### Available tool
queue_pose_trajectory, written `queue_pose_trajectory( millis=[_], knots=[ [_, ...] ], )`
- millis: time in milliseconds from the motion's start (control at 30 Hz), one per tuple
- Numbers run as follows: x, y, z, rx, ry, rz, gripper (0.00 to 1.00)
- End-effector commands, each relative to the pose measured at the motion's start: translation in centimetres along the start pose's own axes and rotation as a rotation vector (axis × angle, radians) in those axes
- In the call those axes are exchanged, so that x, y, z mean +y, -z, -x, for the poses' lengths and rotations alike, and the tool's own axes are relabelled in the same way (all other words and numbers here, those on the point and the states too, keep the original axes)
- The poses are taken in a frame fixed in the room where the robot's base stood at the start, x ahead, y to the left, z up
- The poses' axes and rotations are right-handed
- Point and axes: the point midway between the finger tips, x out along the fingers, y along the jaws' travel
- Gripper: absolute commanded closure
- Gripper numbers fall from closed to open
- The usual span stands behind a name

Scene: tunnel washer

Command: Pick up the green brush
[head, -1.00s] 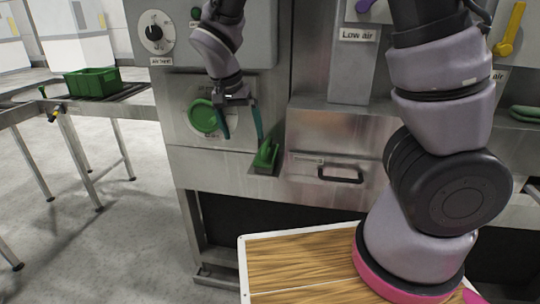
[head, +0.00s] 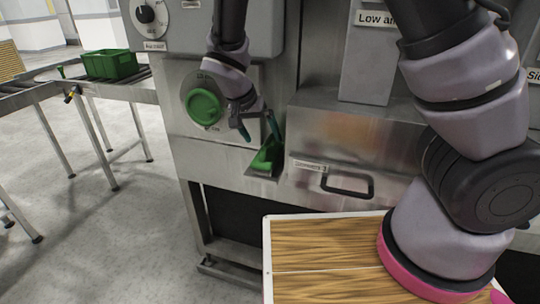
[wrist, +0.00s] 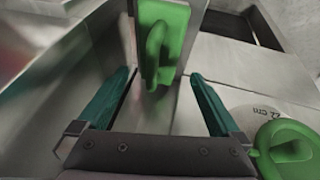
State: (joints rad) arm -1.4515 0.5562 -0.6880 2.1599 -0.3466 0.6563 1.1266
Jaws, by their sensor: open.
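The green brush (head: 266,157) stands tilted on a small metal ledge (head: 262,172) at the front of the machine. In the wrist view the brush (wrist: 163,35) shows ahead, with a raised green handle, roughly between the two finger lines but beyond the tips. My gripper (head: 259,128) is open, with teal fingers, just above the brush in the head view. In the wrist view my gripper (wrist: 162,77) has nothing between its fingers. Whether a fingertip touches the brush I cannot tell.
A round green knob (head: 203,106) is just left of my gripper and also shows in the wrist view (wrist: 290,150). A metal box front with a black drawer handle (head: 347,185) is to the right. A green crate (head: 110,64) sits on the roller conveyor at left.

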Motion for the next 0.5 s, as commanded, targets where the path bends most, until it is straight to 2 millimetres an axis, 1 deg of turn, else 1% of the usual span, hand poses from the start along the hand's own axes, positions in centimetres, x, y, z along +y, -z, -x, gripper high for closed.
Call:
queue_pose_trajectory(
  millis=[33,167,233,400,500],
  knots=[
    [0.1,0.0,-0.7,0.000,-0.003,-0.001,0.00],
    [0.1,0.0,-1.4,-0.001,0.000,-0.001,0.00],
    [0.1,-0.1,-2.2,-0.001,-0.002,-0.001,0.00],
    [0.4,-0.2,-4.8,-0.001,-0.004,-0.001,0.00],
    [0.3,-0.3,-6.0,-0.001,-0.003,0.001,0.00]
  ],
)
